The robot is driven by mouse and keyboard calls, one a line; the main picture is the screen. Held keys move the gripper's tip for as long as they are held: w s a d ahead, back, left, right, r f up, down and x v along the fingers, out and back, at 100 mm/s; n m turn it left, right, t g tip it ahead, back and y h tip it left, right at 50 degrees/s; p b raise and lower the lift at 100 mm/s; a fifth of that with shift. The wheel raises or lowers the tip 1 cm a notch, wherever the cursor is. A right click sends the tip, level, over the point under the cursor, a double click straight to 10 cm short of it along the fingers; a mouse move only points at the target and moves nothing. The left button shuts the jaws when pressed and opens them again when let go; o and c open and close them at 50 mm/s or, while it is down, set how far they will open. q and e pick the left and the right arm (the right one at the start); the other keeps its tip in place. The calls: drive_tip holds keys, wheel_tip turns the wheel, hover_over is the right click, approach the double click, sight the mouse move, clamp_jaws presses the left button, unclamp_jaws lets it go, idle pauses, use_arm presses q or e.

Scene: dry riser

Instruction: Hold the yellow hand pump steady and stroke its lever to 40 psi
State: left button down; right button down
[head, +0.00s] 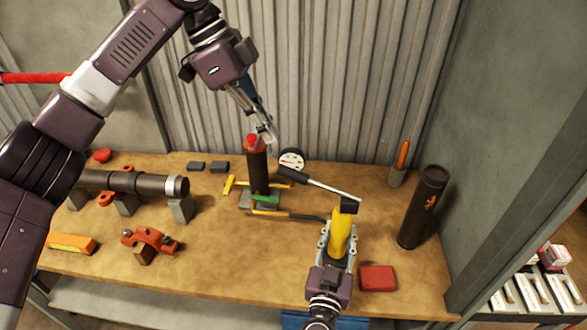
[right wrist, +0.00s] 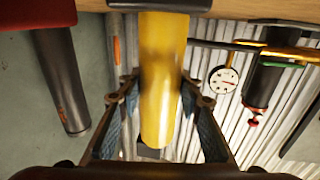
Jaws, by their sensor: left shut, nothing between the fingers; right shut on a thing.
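The yellow hand pump (head: 341,233) stands near the bench's front right. My right gripper (head: 338,243) is shut around its body; the right wrist view shows the yellow barrel (right wrist: 163,80) between the fingers. The pump's lever (head: 325,187) slopes up to the left from the black pump head (head: 349,205) and ends in a black grip (head: 293,174). The round white gauge (head: 291,159) stands behind the grip; it also shows in the right wrist view (right wrist: 223,80). Its reading is too small to tell. My left gripper (head: 268,134) is shut and empty, up and left of the grip.
A dark red-capped cylinder (head: 257,170) stands just below my left gripper. A hose (head: 290,215) runs toward the pump. A black tube (head: 424,207) and an orange-handled tool (head: 401,162) stand at right. A red block (head: 377,278) lies beside my right gripper. A clamped pipe (head: 135,183) lies at left.

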sight(284, 174)
use_arm(q)
drive_tip(key=shift+x, duration=3.55)
drive_tip(key=shift+f, duration=2.25)
drive_tip(key=shift+a, duration=0.1)
